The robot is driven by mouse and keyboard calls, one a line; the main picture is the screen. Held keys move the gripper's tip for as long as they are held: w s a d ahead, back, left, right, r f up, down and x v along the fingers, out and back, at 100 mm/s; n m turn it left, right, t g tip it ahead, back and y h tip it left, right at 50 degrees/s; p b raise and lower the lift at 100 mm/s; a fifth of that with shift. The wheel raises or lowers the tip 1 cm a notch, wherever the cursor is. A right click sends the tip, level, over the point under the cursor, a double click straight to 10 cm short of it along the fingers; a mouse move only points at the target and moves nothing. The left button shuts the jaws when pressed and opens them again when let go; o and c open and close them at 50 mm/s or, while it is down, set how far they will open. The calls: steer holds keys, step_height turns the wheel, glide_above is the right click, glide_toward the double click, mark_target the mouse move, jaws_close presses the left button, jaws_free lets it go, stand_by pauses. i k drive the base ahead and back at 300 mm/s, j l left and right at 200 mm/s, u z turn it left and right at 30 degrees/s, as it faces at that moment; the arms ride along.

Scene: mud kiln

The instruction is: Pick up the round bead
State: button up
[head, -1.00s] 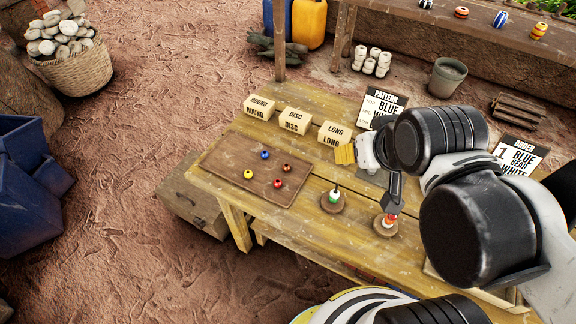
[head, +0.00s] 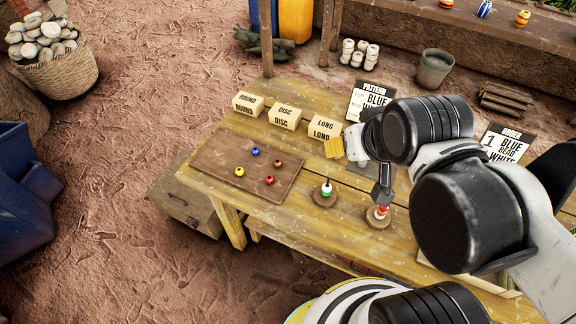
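A brown tray (head: 215,172) on the wooden table holds a blue bead (head: 255,151), a yellow bead (head: 239,172) and two red beads (head: 269,180), (head: 279,163). They are too small for me to tell which are round. My gripper (head: 360,172) is over the table, right of the tray and apart from these beads. A yellow ridged part and a dark finger pointing down show on it. The dark finger ends just above or in front of an orange-and-red stack (head: 380,211) on a round wooden base. I cannot tell whether they touch. My arm hides part of the gripper.
A second base (head: 325,197) bears a green-and-white stack. Blocks labelled ROUND (head: 247,105), DISC (head: 285,117) and LONG (head: 323,129) stand behind the tray. A pattern card (head: 368,98) and an order card (head: 503,144) stand farther right. The table left of the blocks is clear.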

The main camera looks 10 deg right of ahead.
mark_target(254, 151)
steer(key=i+j+z, duration=0.2)
steer(key=j, duration=0.55)
steer(key=i+j+z, duration=0.2)
steer(key=j, duration=0.6)
steer(key=i+j+z, duration=0.15)
steer(key=j, duration=0.6)
steer(key=j+z, duration=0.2)
steer(key=j, duration=0.65)
steer(key=i, duration=0.05)
